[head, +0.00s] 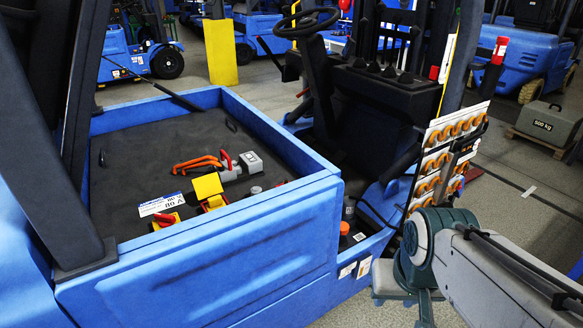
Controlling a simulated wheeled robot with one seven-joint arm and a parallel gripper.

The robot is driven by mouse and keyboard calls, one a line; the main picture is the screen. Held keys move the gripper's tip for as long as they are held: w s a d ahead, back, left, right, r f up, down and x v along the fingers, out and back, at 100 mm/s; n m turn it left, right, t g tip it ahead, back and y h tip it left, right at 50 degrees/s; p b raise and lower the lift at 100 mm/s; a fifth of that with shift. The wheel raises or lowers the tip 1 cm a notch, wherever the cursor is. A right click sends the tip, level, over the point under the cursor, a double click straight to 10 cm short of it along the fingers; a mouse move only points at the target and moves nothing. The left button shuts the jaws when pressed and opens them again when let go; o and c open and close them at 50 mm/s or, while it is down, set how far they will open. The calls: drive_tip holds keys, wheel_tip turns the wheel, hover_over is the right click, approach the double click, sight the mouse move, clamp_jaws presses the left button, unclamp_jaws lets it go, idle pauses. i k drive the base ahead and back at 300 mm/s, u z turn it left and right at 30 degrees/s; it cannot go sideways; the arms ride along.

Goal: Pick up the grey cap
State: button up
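A small round grey cap (255,190) lies on the dark deck (130,190) of the blue truck, close to the inside of its near right wall. It sits just right of a yellow block and below a grey-and-red fitting. It is small in the head view, so its details are hard to make out. My arm enters from the lower right, with its teal and grey joint over the floor beside the truck. It is well apart from the cap. I cannot make out my gripper's fingers in this view.
Near the cap are a yellow block (208,187), a grey fitting with a red lever (240,165), orange handles (197,163) and a white label plate (160,204). The blue side wall (235,245) stands between my arm and the deck. A steering wheel (307,22) rises behind.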

sight(255, 191)
drive_tip(key=u, duration=0.2)
drive_tip(key=i, duration=1.2)
drive_tip(key=u, duration=0.6)
